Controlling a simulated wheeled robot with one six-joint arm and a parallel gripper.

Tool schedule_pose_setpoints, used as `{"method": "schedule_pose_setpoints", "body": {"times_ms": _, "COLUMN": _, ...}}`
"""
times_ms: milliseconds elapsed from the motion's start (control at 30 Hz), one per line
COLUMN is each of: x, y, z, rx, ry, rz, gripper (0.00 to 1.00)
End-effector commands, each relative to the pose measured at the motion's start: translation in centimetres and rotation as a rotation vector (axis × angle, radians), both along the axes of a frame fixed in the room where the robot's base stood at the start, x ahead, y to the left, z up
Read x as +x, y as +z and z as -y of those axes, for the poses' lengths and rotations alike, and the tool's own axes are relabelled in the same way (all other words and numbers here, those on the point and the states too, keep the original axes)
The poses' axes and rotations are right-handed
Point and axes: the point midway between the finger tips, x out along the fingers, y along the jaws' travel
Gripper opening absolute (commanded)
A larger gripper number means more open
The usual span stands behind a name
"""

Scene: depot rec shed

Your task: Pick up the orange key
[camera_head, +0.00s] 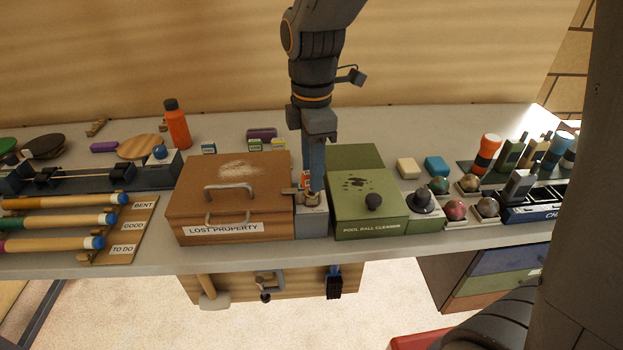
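My gripper (314,192) points straight down between the brown lost property box and the green pool ball cleaner. Its fingertips are at a small grey block (311,224) with a pale top. A small orange-red patch (306,179) shows just left of the fingers; I cannot tell whether it is the orange key. No key shape is clear in this view. The fingers overlap from this side, so their opening and anything between them are hidden.
The lost property box (229,198) stands close on the left, with a raised handle. The pool ball cleaner (367,205) stands close on the right, leaving a narrow gap. Cues (60,222), an orange bottle (176,124) and several balls (456,210) crowd the bench (225,262).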

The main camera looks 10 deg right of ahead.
Motion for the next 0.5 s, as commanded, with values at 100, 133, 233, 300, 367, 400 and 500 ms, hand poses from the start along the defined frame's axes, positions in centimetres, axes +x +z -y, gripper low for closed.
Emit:
{"method": "schedule_pose_setpoints", "body": {"times_ms": 100, "x": 0.0, "y": -1.5, "z": -0.2, "rx": -0.002, "ry": -0.001, "rz": -0.004, "gripper": 0.36}}
{"method": "schedule_pose_setpoints", "body": {"times_ms": 133, "x": 0.0, "y": -1.9, "z": -0.2, "rx": 0.0, "ry": -0.001, "rz": -0.003, "gripper": 0.36}}
{"method": "schedule_pose_setpoints", "body": {"times_ms": 233, "x": 0.0, "y": -2.7, "z": -0.2, "rx": 0.0, "ry": -0.001, "rz": -0.002, "gripper": 0.36}}
{"method": "schedule_pose_setpoints", "body": {"times_ms": 300, "x": 0.0, "y": -3.0, "z": -0.1, "rx": 0.0, "ry": -0.001, "rz": -0.001, "gripper": 0.36}}
{"method": "schedule_pose_setpoints", "body": {"times_ms": 367, "x": 0.1, "y": -3.0, "z": -0.2, "rx": 0.0, "ry": -0.001, "rz": 0.0, "gripper": 0.36}}
{"method": "schedule_pose_setpoints", "body": {"times_ms": 400, "x": 0.1, "y": -3.0, "z": -0.2, "rx": 0.0, "ry": -0.001, "rz": 0.0, "gripper": 0.36}}
{"method": "schedule_pose_setpoints", "body": {"times_ms": 500, "x": 0.1, "y": -3.0, "z": -0.2, "rx": 0.0, "ry": -0.001, "rz": 0.0, "gripper": 0.36}}
